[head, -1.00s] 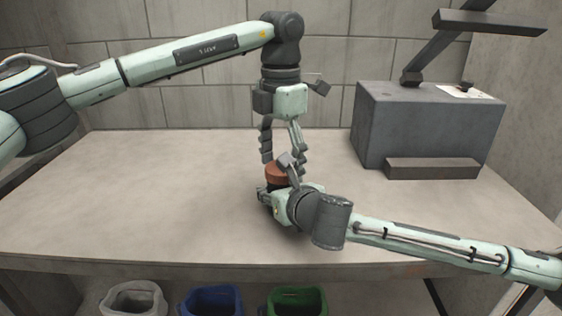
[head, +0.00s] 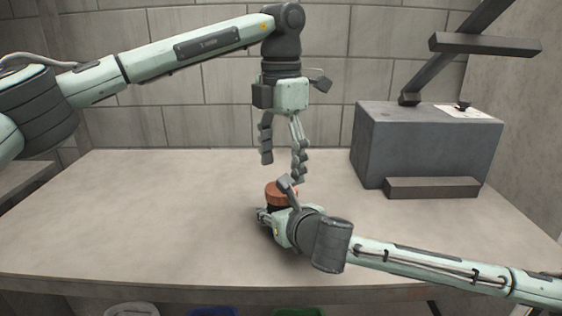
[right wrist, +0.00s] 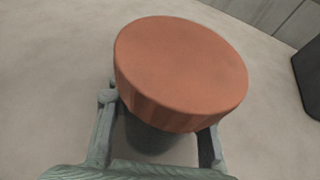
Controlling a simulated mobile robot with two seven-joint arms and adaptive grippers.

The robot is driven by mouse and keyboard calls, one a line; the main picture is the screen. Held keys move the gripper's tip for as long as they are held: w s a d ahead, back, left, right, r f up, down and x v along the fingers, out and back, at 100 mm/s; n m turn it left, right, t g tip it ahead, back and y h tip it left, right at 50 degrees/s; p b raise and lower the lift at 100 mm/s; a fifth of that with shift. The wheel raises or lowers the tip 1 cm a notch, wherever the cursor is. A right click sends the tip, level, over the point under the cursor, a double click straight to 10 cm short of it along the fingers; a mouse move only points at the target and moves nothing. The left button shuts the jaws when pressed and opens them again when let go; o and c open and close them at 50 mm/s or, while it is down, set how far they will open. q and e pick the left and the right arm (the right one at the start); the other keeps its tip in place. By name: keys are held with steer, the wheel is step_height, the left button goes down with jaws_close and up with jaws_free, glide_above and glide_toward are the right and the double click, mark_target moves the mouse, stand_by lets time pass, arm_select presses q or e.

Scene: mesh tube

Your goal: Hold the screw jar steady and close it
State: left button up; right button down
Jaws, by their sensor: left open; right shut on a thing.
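The screw jar stands upright on the table, mostly hidden behind my right gripper in the head view. Its orange-brown lid (head: 276,192) shows on top, and the lid (right wrist: 180,70) fills much of the right wrist view. The dark jar body (right wrist: 150,137) shows beneath the lid there. My right gripper (right wrist: 160,125) is shut on the jar body, one finger on each side below the lid. My left gripper (head: 283,166) points straight down above the lid, open and empty, with a gap between its fingertips and the lid.
A grey box-shaped machine (head: 425,150) with a raised arm stands at the back right, with a low grey block (head: 432,188) before it. The table (head: 130,215) is clear on the left. Bins (head: 131,309) stand below the front edge.

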arm_select(q)
steer(key=shift+s+d+r+n, duration=0.25)
steer(key=shift+d+r+n, duration=0.15)
steer(key=shift+n, duration=0.1)
steer(key=shift+s+d+r+n, duration=0.15)
steer(key=shift+r+n, duration=0.35)
steer(key=shift+n, duration=0.6)
steer(key=r+n, duration=0.1)
steer(key=w+a+n, duration=0.1)
steer(key=n, duration=0.1)
steer(key=shift+a+r, duration=0.1)
steer(key=shift+r, duration=0.3)
steer(key=shift+s+f, duration=0.1)
steer(key=shift+f, duration=3.95)
